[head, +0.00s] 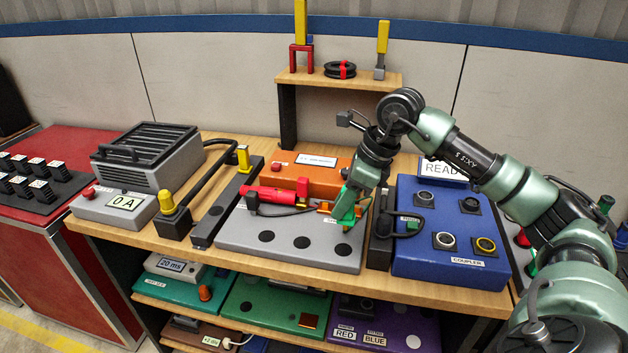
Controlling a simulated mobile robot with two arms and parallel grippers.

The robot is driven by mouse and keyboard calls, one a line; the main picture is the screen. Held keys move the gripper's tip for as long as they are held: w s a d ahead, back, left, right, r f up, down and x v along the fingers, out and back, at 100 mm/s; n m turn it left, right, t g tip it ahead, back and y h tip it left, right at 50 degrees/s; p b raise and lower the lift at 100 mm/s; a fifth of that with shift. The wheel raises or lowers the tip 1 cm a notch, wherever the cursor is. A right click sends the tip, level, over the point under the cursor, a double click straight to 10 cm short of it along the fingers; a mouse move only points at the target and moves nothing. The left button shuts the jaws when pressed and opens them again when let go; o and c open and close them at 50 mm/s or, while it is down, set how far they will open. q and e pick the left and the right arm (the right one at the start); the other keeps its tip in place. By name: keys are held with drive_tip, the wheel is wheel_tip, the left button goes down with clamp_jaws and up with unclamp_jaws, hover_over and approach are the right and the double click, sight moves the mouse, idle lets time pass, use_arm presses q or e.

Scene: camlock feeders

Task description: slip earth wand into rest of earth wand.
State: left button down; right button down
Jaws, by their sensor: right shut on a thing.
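My right gripper (346,208) is shut on a bright green piece (343,214), which looks like the earth wand. The gripper points down over the right part of the grey board (290,254), and its fingers hide much of the piece. I cannot tell whether the piece touches the board. A dark upright holder (380,240) stands just right of the gripper, beside a small green label (408,218); it may be the rest of the earth wand, but I cannot tell for sure. My left gripper is not in view.
A red wand (278,195) lies at the back of the grey board, with an orange box (310,176) behind. A blue box (447,240) with round sockets stands right. A grey meter unit (120,203) and a black bar (225,205) stand left. A wooden shelf (340,81) rises behind.

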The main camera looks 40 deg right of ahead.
drive_tip(key=shift+w, duration=0.15)
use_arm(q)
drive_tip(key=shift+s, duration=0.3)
use_arm(e)
drive_tip(key=shift+f, duration=0.1)
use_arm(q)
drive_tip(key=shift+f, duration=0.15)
